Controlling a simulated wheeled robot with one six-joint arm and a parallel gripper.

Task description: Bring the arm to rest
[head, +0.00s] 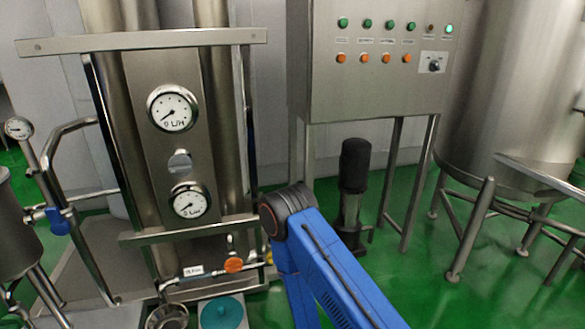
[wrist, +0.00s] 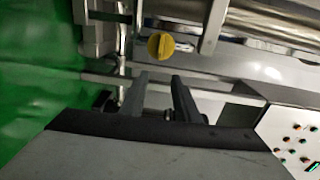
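My blue arm (head: 325,265) rises from the bottom of the head view, with its dark joint in front of the steel stand. My gripper is hidden in the head view. In the wrist view my gripper (wrist: 160,80) shows two dark fingers spread apart with a gap between them. Nothing is held between the fingers. A yellow knob (wrist: 161,46) shows just beyond the fingertips, apart from them as far as I can tell.
A steel stand with gauges (head: 173,109) is on the left, with an orange valve handle (head: 233,265) low on it. A control cabinet (head: 375,85) and a steel tank (head: 510,90) stand at the back. A black pump motor (head: 355,165) is right of my arm. Green floor is open at right.

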